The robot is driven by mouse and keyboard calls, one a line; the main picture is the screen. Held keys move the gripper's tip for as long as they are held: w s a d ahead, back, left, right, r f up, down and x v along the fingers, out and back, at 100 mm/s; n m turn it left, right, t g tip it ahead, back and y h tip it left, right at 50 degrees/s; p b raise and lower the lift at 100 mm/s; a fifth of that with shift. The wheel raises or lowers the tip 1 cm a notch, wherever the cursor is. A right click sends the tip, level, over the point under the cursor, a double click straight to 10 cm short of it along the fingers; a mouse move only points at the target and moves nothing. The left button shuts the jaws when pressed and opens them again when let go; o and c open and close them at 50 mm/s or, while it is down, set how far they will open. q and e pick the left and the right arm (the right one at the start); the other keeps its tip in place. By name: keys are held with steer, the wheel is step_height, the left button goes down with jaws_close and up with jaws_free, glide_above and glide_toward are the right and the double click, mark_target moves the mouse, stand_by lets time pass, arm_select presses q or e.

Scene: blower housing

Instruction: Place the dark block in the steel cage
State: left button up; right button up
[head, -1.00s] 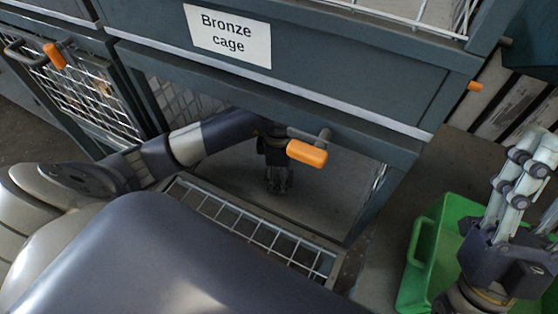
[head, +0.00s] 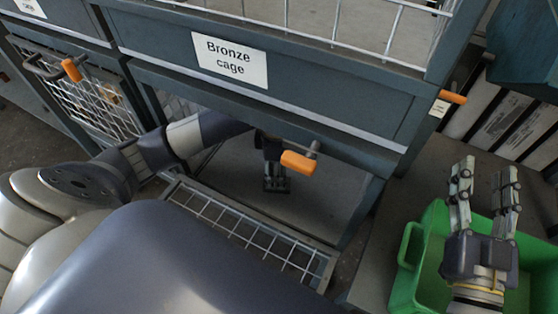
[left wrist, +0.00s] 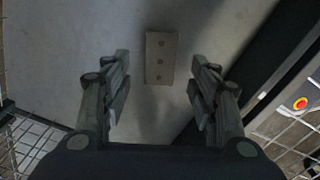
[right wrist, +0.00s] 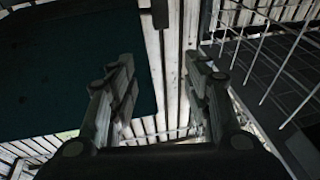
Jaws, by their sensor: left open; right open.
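My left gripper (head: 277,186) is open and reaches into the open compartment below the panel labelled "Bronze cage" (head: 230,60). No readable "steel" label shows.
A green crate (head: 410,246) stands at the right. Another mesh door (head: 80,92) with an orange handle (head: 72,69) is at the left. A lowered mesh door (head: 250,236) lies in front of the open compartment.

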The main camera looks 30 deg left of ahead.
arm_select(q)
step_height(320, 180, up, 3)
steer(key=shift+f+p, duration=0.15)
steer(key=shift+p, duration=0.6)
arm_select(e)
step_height(320, 180, down, 8)
steer(key=s+d+g+h, duration=0.1)
steer(key=d+g, duration=0.1)
steer(key=g, duration=0.2)
steer(key=shift+d+f+g+h, duration=0.15)
steer(key=shift+d+g+h, duration=0.1)
steer(key=shift+g+h, duration=0.15)
steer(key=shift+s, duration=0.1)
